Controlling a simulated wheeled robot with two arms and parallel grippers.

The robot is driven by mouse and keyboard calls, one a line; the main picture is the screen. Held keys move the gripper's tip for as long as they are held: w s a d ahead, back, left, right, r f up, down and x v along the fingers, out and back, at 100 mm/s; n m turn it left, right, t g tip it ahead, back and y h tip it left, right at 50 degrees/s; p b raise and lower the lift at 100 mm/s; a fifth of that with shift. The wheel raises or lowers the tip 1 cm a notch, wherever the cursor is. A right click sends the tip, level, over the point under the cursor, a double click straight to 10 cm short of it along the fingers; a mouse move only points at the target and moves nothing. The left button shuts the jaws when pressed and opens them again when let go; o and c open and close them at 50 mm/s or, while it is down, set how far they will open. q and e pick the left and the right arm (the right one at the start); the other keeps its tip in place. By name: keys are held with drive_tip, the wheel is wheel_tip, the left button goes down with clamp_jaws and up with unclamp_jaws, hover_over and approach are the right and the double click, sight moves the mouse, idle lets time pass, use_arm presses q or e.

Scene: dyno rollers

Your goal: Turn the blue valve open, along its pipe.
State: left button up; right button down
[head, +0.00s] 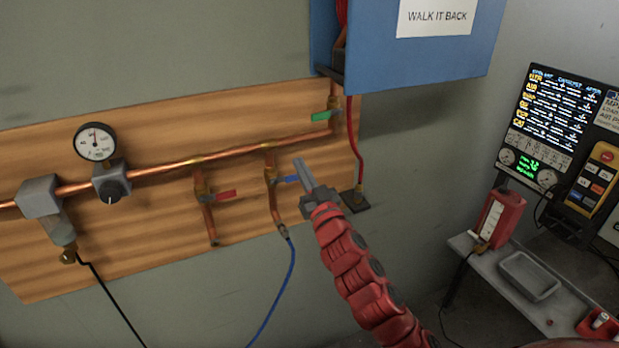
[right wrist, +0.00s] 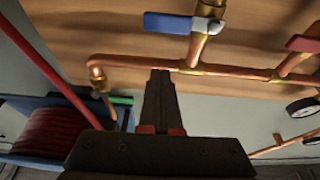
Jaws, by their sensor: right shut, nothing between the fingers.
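The blue valve's lever (head: 289,179) sticks out to the right, across its short vertical copper pipe (head: 274,205) on the wooden board. In the right wrist view the blue lever (right wrist: 172,22) lies near the top, crosswise to its pipe. My right gripper (head: 298,163) is shut and empty, its fingers just right of the lever's free end in the head view. In the right wrist view its fingertips (right wrist: 161,73) lie below the lever in the picture, apart from it, overlapping the main copper pipe. The exact depth gap is unclear. My left gripper is not in view.
A red-handled valve (head: 222,195) is left of the blue one, and a green-handled valve (head: 322,115) is above right. A blue box (head: 415,60) overhangs the board. A red hose (head: 355,140) runs down at the right. A blue hose (head: 278,285) hangs below the valve.

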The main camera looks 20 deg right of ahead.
sight(287, 178)
drive_tip(key=shift+w+f+p, duration=0.4)
drive_tip(key=shift+w+f, duration=0.1)
drive_tip(key=shift+f, duration=0.35)
drive_tip(key=shift+w+f+p, duration=0.4)
drive_tip(key=shift+w+f, duration=0.05)
drive_tip(key=shift+f, duration=0.4)
drive_tip(key=shift+f+m+b, duration=0.2)
drive_tip(key=shift+m+b, duration=0.25)
drive_tip(key=shift+m, duration=0.05)
